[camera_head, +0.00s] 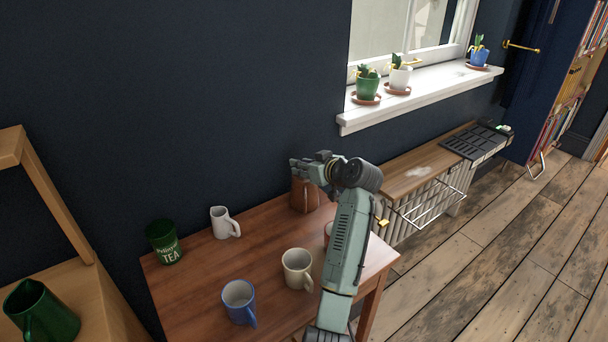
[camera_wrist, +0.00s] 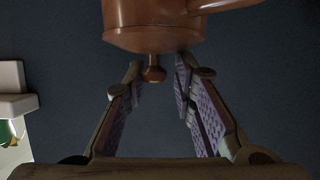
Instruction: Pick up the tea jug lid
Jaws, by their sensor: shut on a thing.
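The brown tea jug (camera_head: 304,196) stands on the wooden table by the dark wall, partly hidden by my arm in the head view. In the wrist view the jug (camera_wrist: 155,11) fills the top, with its brown lid (camera_wrist: 154,40) and the lid's small knob facing my gripper. My gripper (camera_head: 296,168) is at the top of the jug; in the wrist view its two fingers (camera_wrist: 158,75) stand on either side of the knob. It is shut on the lid by its knob. The lid appears seated on the jug.
Another mug is partly behind my arm. A windowsill (camera_head: 420,97) with potted plants is above right.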

